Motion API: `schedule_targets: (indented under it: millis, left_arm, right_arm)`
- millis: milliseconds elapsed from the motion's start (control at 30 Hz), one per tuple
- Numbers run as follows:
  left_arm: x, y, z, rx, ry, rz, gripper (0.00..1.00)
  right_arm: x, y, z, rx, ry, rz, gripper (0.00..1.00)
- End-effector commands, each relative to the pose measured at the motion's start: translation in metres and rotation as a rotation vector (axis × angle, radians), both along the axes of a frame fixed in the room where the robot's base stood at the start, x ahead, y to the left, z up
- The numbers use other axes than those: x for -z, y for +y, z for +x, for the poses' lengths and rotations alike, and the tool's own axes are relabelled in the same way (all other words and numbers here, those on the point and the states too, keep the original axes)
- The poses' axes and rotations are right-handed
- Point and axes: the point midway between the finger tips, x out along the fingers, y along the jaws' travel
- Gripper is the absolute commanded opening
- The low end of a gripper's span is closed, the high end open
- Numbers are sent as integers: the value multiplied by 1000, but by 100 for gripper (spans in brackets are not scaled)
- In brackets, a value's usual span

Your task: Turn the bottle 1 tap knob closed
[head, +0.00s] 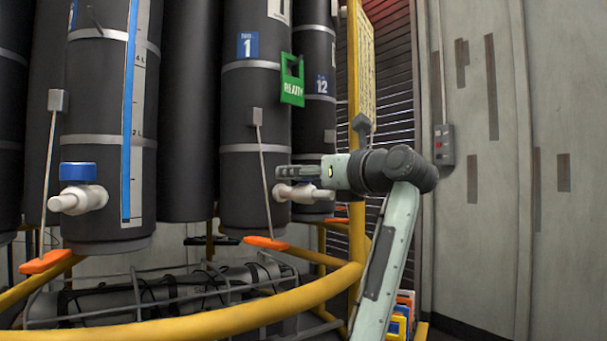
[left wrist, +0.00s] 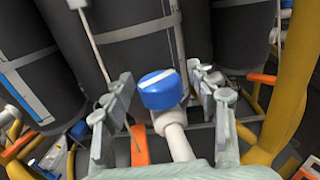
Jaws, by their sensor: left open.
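Bottle 1 (head: 240,110) is a tall dark cylinder with a blue "1" label. Its white tap (head: 300,193) sticks out low on its right side. My left gripper (head: 284,172) is at the tap in the head view and hides the knob there. In the left wrist view the blue knob (left wrist: 158,92), with a white stripe across its top, sits between the two spread fingers, with gaps on both sides. The white tap spout (left wrist: 178,142) runs down from it toward the camera. My left gripper is open. My right gripper is not in view.
A green READY tag (head: 291,82) hangs on bottle 1. Another bottle (head: 95,100) at left has a blue-knobbed tap (head: 78,188). An orange pull tag (head: 267,243) hangs below bottle 1. A yellow rail (head: 230,318) curves in front, and a yellow post (head: 355,110) stands at right.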

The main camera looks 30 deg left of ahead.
Motion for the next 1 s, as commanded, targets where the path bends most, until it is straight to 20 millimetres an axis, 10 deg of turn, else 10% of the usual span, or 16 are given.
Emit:
schedule_targets:
  millis: [467, 1000]
  left_arm:
    - [0, 0, 0, -1, 0, 0, 8]
    - [0, -1, 1, 378, -2, -4, 6]
  right_arm:
    - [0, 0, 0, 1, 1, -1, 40]
    - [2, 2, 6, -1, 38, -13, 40]
